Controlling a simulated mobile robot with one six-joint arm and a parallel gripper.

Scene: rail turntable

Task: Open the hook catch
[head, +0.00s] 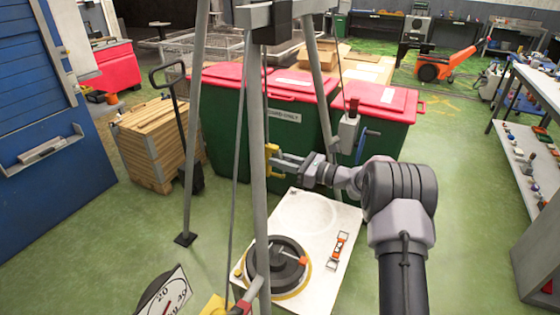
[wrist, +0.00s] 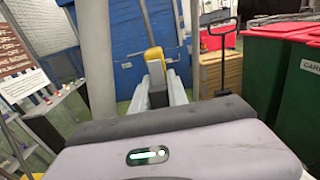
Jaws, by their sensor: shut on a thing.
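My gripper (head: 278,160) is raised in the middle of the head view, beside a grey leg of the tall frame. It is shut on a small yellow piece (head: 270,151). In the wrist view the yellow piece (wrist: 153,56) stands upright at the fingertips, with a dark block between the pale fingers. I cannot tell whether this piece is part of the hook catch. A small orange-and-grey fitting (head: 338,250) lies on the white board (head: 318,208), below my gripper. A black round turntable (head: 275,266) with a yellow rim sits on the same board.
Grey legs (head: 257,130) of the tall frame stand close to my gripper. A grey box with a blue lever (head: 348,131) hangs to its right. Red-lidded green bins (head: 375,130) stand behind. A dial (head: 165,297) is at the bottom left.

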